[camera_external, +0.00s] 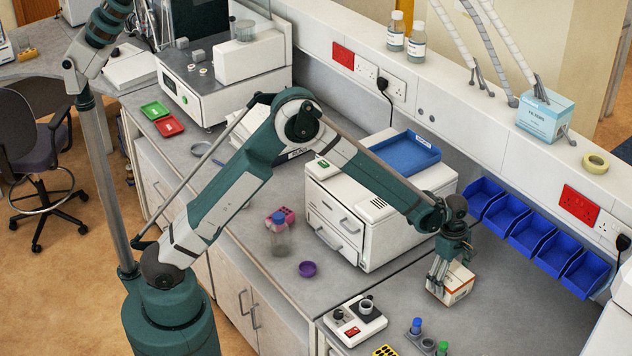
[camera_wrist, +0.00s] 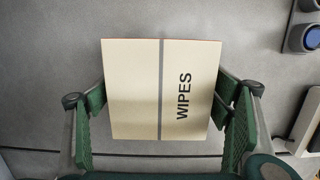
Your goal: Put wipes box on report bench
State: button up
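The wipes box (camera_external: 452,287) is a small white and orange carton at the right part of the grey bench. In the wrist view, its pale top with a grey stripe and the word WIPES (camera_wrist: 160,90) fills the middle. My gripper (camera_external: 447,275) points down over it, with one green finger against each side, and looks shut on it. I cannot tell whether the box rests on the bench or hangs just above it. Grey bench top (camera_external: 520,310) lies around it. I can read no label that marks the report bench.
A white drawer unit with a blue tray (camera_external: 407,152) stands left of the box. Blue bins (camera_external: 530,235) line the back wall. A small white device (camera_external: 355,320) and tubes with blue and green caps (camera_external: 416,327) stand in front. A purple dish (camera_external: 307,269) and bottle (camera_external: 279,237) are farther left.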

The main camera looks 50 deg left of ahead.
jog(key=shift+o, duration=0.5)
jog(key=shift+r, duration=0.25)
jog(key=r, duration=0.4)
jog(key=a+r, duration=0.1)
jog(key=r, duration=0.6)
jog(key=shift+a+r, duration=0.4)
jog(key=shift+a+r, duration=0.1)
jog(key=shift+s+a+r, duration=0.1)
jog(key=shift+a+r, duration=0.1)
jog(key=shift+r, duration=0.05)
jog(key=s+a+r+m+t, duration=0.2)
jog(key=s+a+r+m, duration=0.2)
jog(key=s+a+r, duration=0.6)
jog(key=s+a+r+m+t, duration=0.1)
jog(key=s+a+r+m, duration=0.3)
jog(key=s+a+r, duration=0.45)
jog(key=s+a+m+t+y, duration=0.1)
jog(key=s+a+m+t, duration=0.1)
jog(key=s+a+m, duration=0.3)
jog(key=s+a+f+m+t, duration=0.1)
jog(key=s+a+m, duration=0.4)
jog(key=s+a, duration=0.7)
jog(key=s+t, duration=0.1)
jog(key=s, duration=0.4)
jog(key=shift+s+a+y, duration=0.25)
jog(key=shift+a+y, duration=0.15)
